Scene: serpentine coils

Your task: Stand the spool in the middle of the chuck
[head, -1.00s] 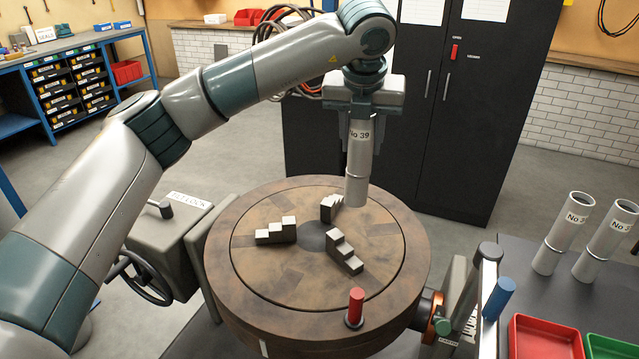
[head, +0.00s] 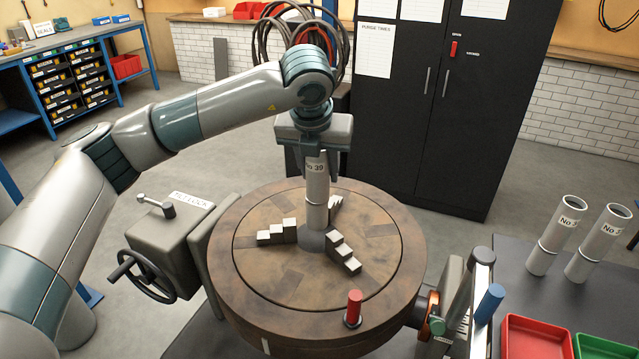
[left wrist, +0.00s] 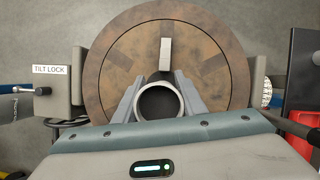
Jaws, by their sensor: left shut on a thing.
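The spool (head: 317,204) is a grey tube marked "No 39". It hangs upright from my left gripper (head: 316,172), which is shut on its upper part. In the left wrist view the spool's open round end (left wrist: 160,116) shows between the two fingers. The chuck (head: 240,290) is a round brown turntable with three stepped grey jaws (head: 277,232) around a dark centre disc. The spool's lower end is between the jaws, over or near the centre disc; I cannot tell whether it touches. It partly hides the back jaw (head: 335,206). My right gripper is not in view.
A red peg (head: 354,306) stands on the chuck's front rim. The tilt-lock box (head: 172,240) with a handwheel is at the left. Two similar tubes (head: 556,235), a red tray (head: 538,338) and a blue-capped lever (head: 489,303) are at the right. A black cabinet stands behind.

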